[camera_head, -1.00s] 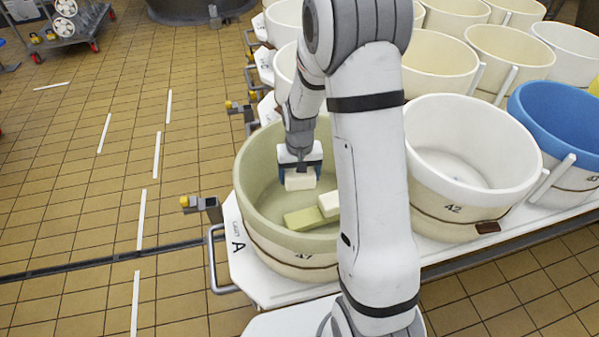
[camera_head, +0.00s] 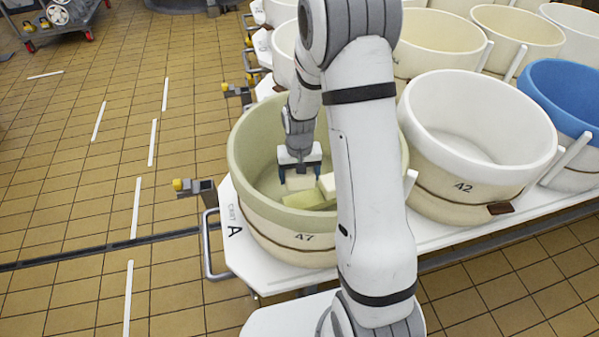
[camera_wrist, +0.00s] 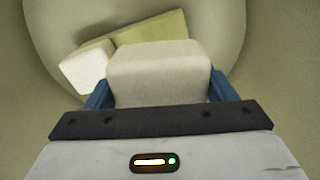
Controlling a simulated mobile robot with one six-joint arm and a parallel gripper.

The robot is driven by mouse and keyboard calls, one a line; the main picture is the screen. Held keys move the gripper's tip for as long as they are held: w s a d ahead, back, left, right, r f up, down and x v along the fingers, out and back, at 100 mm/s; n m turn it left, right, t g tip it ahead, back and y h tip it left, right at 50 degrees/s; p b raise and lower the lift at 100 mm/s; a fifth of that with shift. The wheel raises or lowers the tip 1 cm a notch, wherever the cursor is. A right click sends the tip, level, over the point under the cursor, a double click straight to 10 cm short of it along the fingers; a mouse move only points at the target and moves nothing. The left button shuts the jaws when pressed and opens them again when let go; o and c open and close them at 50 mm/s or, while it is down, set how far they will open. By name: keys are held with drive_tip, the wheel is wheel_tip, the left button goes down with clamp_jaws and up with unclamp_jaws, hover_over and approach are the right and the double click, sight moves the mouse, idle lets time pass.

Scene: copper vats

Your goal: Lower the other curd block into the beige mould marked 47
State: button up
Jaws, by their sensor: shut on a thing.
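The beige mould marked 47 (camera_head: 240,190) stands on the near corner of the white cart. My gripper (camera_head: 300,178) is inside it, below the rim, shut on a pale curd block (camera_head: 299,184). In the wrist view the held curd block (camera_wrist: 158,72) sits between the blue fingers. A greenish-yellow block (camera_head: 303,199) lies in the mould beside it, and a second whitish block (camera_head: 327,185) lies against that one, partly behind my arm. Both also show beyond the held block in the wrist view, the whitish one (camera_wrist: 87,68) at the left. I cannot tell whether the held block touches the bottom.
A white mould marked 42 (camera_head: 440,165) stands close on the right, with a blue mould (camera_head: 560,85) beyond it. More cream moulds (camera_head: 440,42) stand behind. The tiled floor at the left is open beside the cart handle (camera_head: 208,245).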

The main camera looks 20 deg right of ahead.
drive_tip(key=b, duration=0.6)
hover_over(299, 201)
drive_tip(key=shift+f, duration=4)
drive_tip(key=shift+f+b, duration=0.4)
drive_tip(key=shift+f, duration=0.5)
drive_tip(key=o, duration=1.2)
drive_tip(key=shift+o, duration=0.2)
drive_tip(key=shift+r, duration=0.15)
drive_tip(key=shift+r+p, duration=0.85)
drive_tip(key=shift+r, duration=3.15)
drive_tip(key=shift+t, duration=0.3)
drive_tip(key=r+p, duration=0.1)
drive_tip(key=r, duration=0.2)
drive_tip(key=s+r+p, duration=0.1)
drive_tip(key=r, duration=0.2)
drive_tip(key=s+r+p, duration=0.1)
drive_tip(key=r, duration=0.2)
drive_tip(key=shift+s+d, duration=0.1)
drive_tip(key=shift+s, duration=0.15)
drive_tip(key=s+r+t+p, duration=0.1)
drive_tip(key=s+r+p, duration=0.4)
drive_tip(key=s+r, duration=0.3)
drive_tip(key=s+r+n+t+p, duration=0.1)
drive_tip(key=s+r+p, duration=0.4)
drive_tip(key=s+r, duration=0.4)
drive_tip(key=w+v, duration=0.1)
drive_tip(key=v, duration=0.5)
drive_tip(key=shift+r, duration=0.45)
